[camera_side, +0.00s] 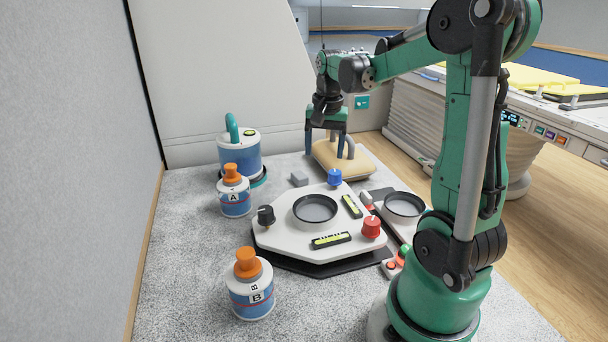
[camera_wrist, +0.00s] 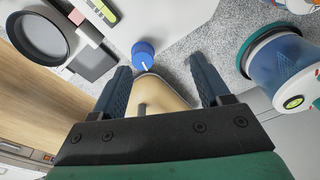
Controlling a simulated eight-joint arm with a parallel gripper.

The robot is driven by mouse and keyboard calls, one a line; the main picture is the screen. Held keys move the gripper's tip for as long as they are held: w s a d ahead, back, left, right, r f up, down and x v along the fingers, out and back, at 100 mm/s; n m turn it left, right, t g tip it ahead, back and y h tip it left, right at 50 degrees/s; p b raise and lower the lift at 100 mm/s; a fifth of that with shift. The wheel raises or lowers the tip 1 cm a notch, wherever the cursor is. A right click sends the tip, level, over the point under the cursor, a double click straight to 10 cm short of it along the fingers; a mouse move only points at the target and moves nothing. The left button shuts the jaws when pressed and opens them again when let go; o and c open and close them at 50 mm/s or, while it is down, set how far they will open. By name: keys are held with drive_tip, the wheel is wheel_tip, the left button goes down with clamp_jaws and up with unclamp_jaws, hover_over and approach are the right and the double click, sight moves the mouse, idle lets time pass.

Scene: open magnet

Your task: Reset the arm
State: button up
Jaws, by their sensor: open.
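My gripper (camera_side: 328,140) hangs from my green arm over the far part of the table, pointing down with its fingers apart. In the wrist view, my gripper (camera_wrist: 160,85) shows two dark blue fingers spread wide, with nothing held between them. Below and behind it lies a tan cushion-like block (camera_side: 345,166) with a grey handle. The tan block also shows between and below the fingers in the wrist view (camera_wrist: 158,102). I cannot tell whether the fingers touch it.
A white panel (camera_side: 285,232) with a dish and black, blue and red knobs stands mid-table. Bottle A (camera_side: 234,204), bottle B (camera_side: 251,298) and a blue-white canister (camera_side: 240,160) stand left. A second dish (camera_side: 404,205) is right. The front left table surface (camera_side: 190,290) is clear.

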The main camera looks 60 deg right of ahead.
drive_tip(key=a+n+t, duration=0.6)
drive_tip(key=a+n, duration=0.8)
drive_tip(key=a, duration=0.8)
drive_tip(key=shift+w+r+y, duration=0.2)
drive_tip(key=shift+r+y, duration=0.2)
drive_tip(key=shift+r, duration=0.05)
